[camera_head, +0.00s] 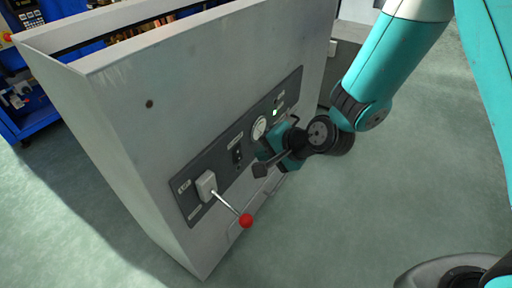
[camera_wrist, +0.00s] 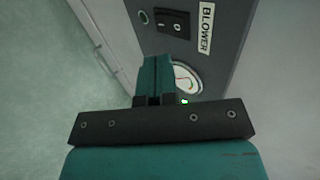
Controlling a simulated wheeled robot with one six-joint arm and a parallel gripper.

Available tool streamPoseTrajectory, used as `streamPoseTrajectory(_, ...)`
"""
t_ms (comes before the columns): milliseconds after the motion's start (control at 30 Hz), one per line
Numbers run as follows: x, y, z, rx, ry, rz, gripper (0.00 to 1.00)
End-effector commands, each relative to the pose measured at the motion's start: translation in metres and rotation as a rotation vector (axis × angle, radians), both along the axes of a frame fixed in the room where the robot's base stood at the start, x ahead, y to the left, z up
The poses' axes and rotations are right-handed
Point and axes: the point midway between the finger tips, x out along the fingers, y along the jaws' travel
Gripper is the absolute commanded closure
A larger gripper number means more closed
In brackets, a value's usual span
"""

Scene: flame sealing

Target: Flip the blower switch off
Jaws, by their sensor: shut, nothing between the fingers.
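The blower switch is a black rocker with I and O marks (camera_wrist: 172,22). It sits beside the white BLOWER label (camera_wrist: 206,28) at the top of the wrist view. In the head view the switch (camera_head: 237,154) is on the dark control panel (camera_head: 223,172), left of the gauge. I cannot tell which side of the rocker is pressed. My gripper (camera_wrist: 155,60) is shut and empty. Its fingertips point toward the panel, below the switch in the wrist view and apart from it. In the head view my gripper (camera_head: 261,170) is just right of the switch.
The panel is on a large grey machine cabinet (camera_head: 130,120). A round gauge (camera_head: 259,127) is close to my gripper; it also shows in the wrist view (camera_wrist: 187,80). A lever with a red ball (camera_head: 246,220) sticks out lower left. Open floor (camera_head: 350,210) lies right.

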Motion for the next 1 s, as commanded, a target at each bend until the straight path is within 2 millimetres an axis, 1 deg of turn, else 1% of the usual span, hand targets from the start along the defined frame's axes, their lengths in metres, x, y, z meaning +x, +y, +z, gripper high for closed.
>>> streamPoseTrajectory(33,-0.003,-0.004,0.019,0.004,-0.006,-0.001,1.00)
streamPoseTrajectory(100,-0.009,-0.013,0.032,0.004,-0.006,-0.002,1.00)
streamPoseTrajectory(300,-0.024,-0.032,0.061,0.003,-0.005,-0.002,1.00)
streamPoseTrajectory(400,-0.028,-0.037,0.069,0.003,-0.005,-0.001,1.00)
streamPoseTrajectory(600,-0.032,-0.041,0.074,0.003,-0.004,0.000,1.00)
streamPoseTrajectory(1000,-0.032,-0.040,0.074,0.003,-0.005,0.001,1.00)
